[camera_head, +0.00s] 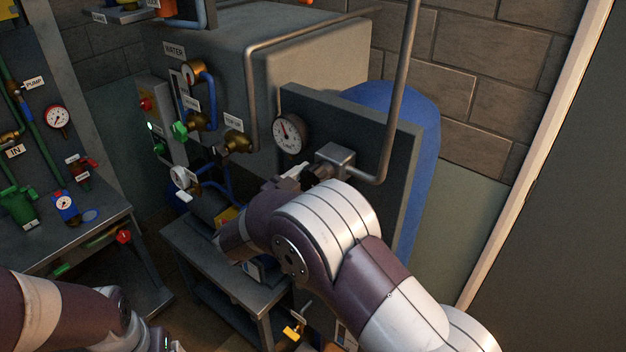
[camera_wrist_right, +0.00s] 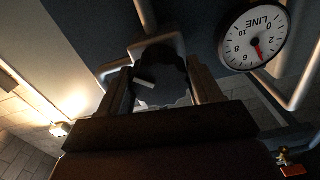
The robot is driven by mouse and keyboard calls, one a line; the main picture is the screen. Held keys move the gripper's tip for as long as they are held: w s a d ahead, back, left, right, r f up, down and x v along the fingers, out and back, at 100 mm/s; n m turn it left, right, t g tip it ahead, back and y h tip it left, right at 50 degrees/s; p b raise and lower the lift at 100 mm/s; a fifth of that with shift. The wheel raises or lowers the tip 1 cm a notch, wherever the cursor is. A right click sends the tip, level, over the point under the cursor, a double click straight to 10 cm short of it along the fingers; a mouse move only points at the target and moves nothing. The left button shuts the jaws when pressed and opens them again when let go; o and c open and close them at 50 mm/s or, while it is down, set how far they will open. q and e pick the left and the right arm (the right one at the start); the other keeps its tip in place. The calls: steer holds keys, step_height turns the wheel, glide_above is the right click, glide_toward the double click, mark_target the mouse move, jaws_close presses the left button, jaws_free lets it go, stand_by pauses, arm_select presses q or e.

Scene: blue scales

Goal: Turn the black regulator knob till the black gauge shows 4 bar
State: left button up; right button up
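The black gauge (camera_head: 288,134) has a white dial and a red needle and sits on the dark panel. In the right wrist view this gauge (camera_wrist_right: 253,38) reads LINE, upside down, and its needle points near the 4 position, between 2 and 6. The black regulator knob (camera_wrist_right: 160,72) has a white mark and sits between the fingers of my right gripper (camera_wrist_right: 162,92), which look closed against its sides. In the head view the knob (camera_head: 320,171) is partly hidden by my gripper. My left gripper (camera_head: 165,343) shows only partly at the bottom edge; its fingers are unclear.
A grey pipe (camera_head: 398,95) bends into the metal block (camera_head: 335,158) beside the knob. A blue tank (camera_head: 425,120) stands behind the panel. Valves with a green knob (camera_head: 180,130) are to the left. A bench (camera_head: 215,255) stands below, and another gauge board (camera_head: 57,117) is at far left.

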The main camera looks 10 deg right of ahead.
steer(key=shift+n, duration=0.3)
steer(key=o, duration=1)
steer(key=shift+s+a+f, duration=0.15)
steer(key=shift+a, duration=0.05)
steer(key=b+v, duration=0.5)
steer(key=v, duration=0.7)
steer(key=shift+s, duration=0.1)
